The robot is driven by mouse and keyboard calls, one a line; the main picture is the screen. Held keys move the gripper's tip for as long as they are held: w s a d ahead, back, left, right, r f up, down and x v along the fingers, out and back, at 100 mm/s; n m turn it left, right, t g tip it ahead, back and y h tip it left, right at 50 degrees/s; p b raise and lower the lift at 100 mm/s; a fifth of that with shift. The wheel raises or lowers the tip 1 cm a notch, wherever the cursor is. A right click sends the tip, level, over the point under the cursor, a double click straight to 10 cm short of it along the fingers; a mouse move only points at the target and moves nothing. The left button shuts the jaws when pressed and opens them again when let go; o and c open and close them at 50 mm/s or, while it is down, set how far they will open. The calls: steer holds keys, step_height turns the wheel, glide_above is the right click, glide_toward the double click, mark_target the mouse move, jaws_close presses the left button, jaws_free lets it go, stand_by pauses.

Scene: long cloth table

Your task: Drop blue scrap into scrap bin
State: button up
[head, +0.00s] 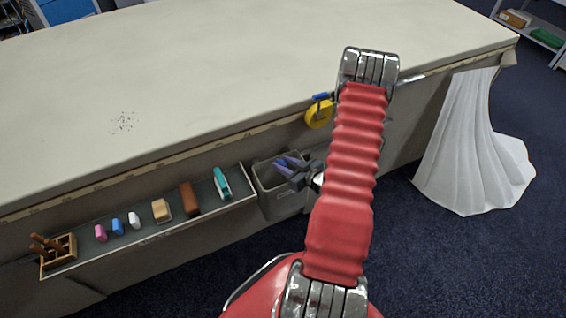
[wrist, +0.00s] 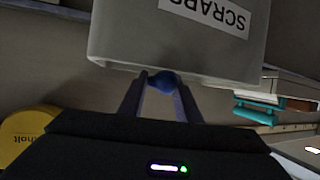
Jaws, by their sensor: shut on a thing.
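The grey scrap bin (head: 284,204) hangs on the table's front side, at the right end of the ledge. In the wrist view the bin (wrist: 120,35) shows its label upside down. My gripper (head: 281,160) is over the bin's opening in the head view, its fingers pointing left. In the wrist view my gripper (wrist: 163,88) is shut on the small, dark blue scrap (wrist: 165,81), held between its fingertips. There the scrap overlaps the bin's rim edge; I cannot tell whether they touch. In the head view I cannot make out the scrap from the fingers.
A narrow ledge (head: 150,229) left of the bin holds a teal stapler (head: 222,183), a brown block (head: 190,199), several small erasers and a wooden box (head: 58,255). A yellow tape measure (head: 318,114) hangs at the table edge. The tabletop (head: 220,70) is mostly bare.

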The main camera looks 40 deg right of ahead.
steer(key=o, duration=1.1)
steer(key=v, duration=1.3)
steer(key=shift+s+r, duration=0.15)
steer(key=shift+s, duration=0.15)
